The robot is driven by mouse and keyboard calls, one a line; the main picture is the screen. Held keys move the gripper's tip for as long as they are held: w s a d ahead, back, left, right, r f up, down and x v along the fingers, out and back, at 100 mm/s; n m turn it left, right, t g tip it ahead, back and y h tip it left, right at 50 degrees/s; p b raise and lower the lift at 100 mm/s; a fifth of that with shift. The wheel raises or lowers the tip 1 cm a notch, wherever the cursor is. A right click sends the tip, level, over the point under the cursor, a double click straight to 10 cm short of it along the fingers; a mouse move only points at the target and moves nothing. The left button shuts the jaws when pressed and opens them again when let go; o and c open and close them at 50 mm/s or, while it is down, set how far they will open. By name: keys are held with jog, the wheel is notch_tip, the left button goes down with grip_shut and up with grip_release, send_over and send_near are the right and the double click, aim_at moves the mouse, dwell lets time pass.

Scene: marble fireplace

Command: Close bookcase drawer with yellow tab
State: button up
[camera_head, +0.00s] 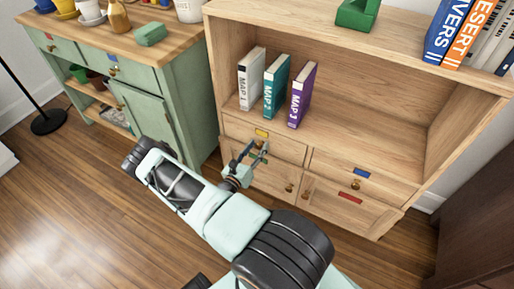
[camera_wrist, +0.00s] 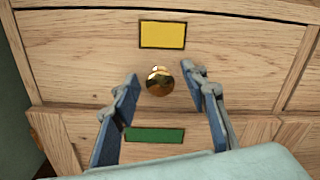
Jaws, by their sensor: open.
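The wooden bookcase (camera_head: 330,140) stands right of centre in the head view. Its upper left drawer (camera_head: 287,147) bears a yellow tab (camera_head: 262,133), which also shows in the wrist view (camera_wrist: 163,35). This drawer's front looks flush or nearly so; I cannot tell whether a small gap remains. Its round brass knob (camera_wrist: 160,81) lies below the tab. My gripper (camera_head: 258,151) is open in front of this drawer. In the wrist view its two fingers (camera_wrist: 161,76) are spread to either side of the knob, with nothing held. Whether they touch the front is unclear.
Below is a green tab (camera_wrist: 155,135). To the right are drawers with a blue tab (camera_head: 361,172) and a red tab (camera_head: 350,197). Several books (camera_head: 274,87) stand on the shelf above. A green cabinet (camera_head: 150,95) stands left; the wooden floor (camera_head: 70,200) in front is clear.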

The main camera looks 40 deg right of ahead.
jog(key=v, duration=1.2)
